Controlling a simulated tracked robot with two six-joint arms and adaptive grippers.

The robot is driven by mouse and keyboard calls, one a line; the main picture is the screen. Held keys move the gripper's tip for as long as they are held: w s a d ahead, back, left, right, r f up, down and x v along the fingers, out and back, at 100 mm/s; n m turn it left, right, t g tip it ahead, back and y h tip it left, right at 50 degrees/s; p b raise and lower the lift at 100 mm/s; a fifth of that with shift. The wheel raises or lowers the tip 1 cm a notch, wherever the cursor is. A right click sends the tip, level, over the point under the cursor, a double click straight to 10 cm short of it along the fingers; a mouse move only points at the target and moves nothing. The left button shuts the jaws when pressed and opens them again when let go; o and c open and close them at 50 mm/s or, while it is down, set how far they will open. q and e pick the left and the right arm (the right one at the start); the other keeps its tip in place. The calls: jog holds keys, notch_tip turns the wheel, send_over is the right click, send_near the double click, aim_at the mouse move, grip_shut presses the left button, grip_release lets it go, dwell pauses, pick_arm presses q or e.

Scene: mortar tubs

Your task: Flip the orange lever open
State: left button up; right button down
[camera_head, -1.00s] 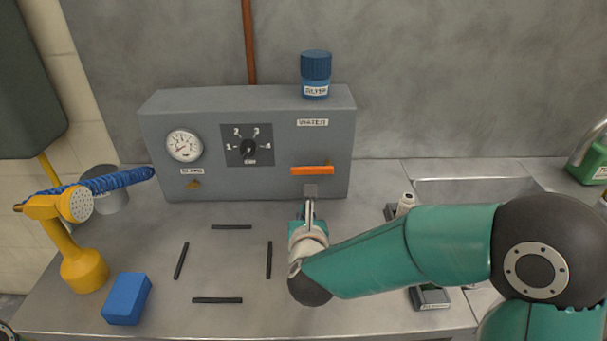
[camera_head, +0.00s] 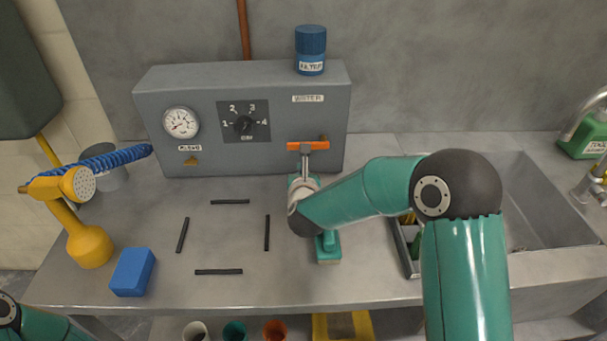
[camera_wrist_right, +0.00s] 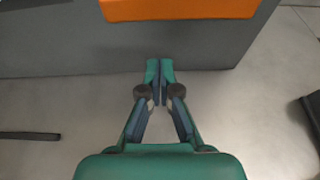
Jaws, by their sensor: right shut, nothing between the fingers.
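The orange lever (camera_head: 308,146) lies horizontal on the front face of the grey panel box (camera_head: 250,95), below the WATER label. My right gripper (camera_head: 305,156) is shut and empty, its fingers pointing at the panel just below and in front of the lever. In the right wrist view the closed fingertips (camera_wrist_right: 160,66) are together, and the lever (camera_wrist_right: 180,9) is at the top edge, beyond them. I cannot tell whether the fingertips touch the lever. My left gripper is out of view; only part of my left arm shows at the lower left.
The box has a gauge (camera_head: 180,123) and a dial (camera_head: 244,123). A yellow shower-head (camera_head: 83,220), a blue block (camera_head: 132,272) and black strips are left of my arm. A sink (camera_head: 540,200) is at right.

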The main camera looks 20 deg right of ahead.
notch_tip(320, 180, up, 4)
jog(key=shift+p, duration=1)
